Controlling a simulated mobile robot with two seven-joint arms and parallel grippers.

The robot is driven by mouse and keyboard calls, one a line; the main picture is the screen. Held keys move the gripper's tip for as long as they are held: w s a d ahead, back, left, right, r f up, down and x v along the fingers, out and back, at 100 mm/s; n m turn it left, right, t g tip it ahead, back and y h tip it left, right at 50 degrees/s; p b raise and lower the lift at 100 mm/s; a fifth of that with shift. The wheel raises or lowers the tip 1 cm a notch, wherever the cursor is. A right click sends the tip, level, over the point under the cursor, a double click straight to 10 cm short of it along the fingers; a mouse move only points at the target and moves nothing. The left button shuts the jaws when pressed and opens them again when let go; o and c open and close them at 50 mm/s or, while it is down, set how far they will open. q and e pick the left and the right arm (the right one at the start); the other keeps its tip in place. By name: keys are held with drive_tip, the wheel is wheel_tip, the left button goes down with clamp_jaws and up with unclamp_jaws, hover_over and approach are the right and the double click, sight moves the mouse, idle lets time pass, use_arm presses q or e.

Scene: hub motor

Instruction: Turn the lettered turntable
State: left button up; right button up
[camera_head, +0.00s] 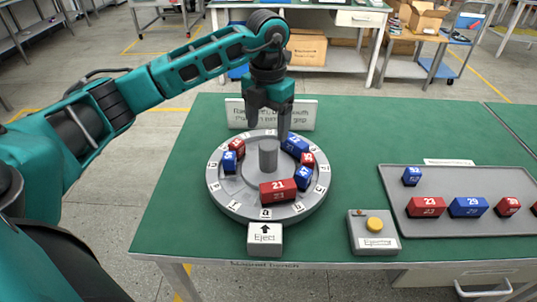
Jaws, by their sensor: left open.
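The round grey turntable (237,195) sits on the green table, with letter tiles around its rim and a grey central post (268,156). Several red and blue numbered blocks lie on it: a red block marked 21 (278,191) at the front, blue blocks (303,178) at the right, and a small red (237,145) and blue block (230,161) at the left. My left gripper (268,122) points down over the turntable's far side, open, with its fingers near the blue block (296,145) at the back right. I cannot tell whether it touches anything. My right gripper is out of view.
An Eject arrow sign (265,240) stands at the turntable's front. A box with a yellow button (374,224) is to its right. A grey tray (450,180) with several red and blue blocks lies further right. A white sign (303,113) stands behind the turntable.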

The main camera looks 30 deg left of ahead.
sight(268, 157)
use_arm(q)
wheel_tip(268, 157, down, 10)
idle(0.3)
clamp_jaws()
idle(0.7)
